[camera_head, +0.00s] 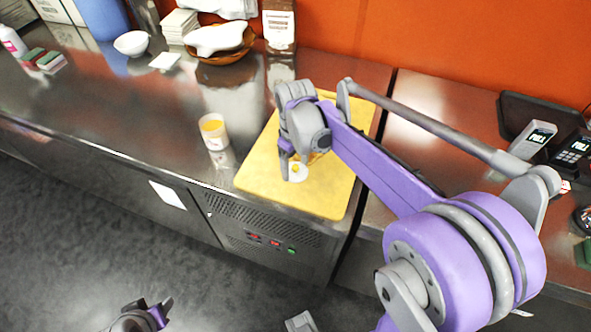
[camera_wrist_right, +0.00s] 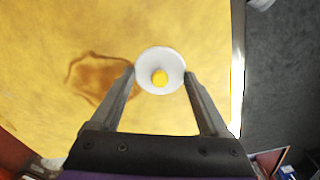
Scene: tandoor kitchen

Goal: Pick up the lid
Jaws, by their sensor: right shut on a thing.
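In the head view the lid (camera_head: 298,174) shows below the fingers of my right gripper (camera_head: 291,170), over the front part of the yellow cutting board (camera_head: 320,195). I cannot tell whether the lid touches the board. My left gripper (camera_head: 148,314) is at the bottom edge of the head view, away from the counter, and its jaws are unclear.
A white cup with yellow inside (camera_head: 212,128) stands left of the board on the steel counter (camera_head: 130,115). A brown bowl (camera_head: 225,58), a white bowl (camera_head: 131,43) and a carton (camera_head: 279,25) stand at the back. Payment devices (camera_head: 533,140) lie at right.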

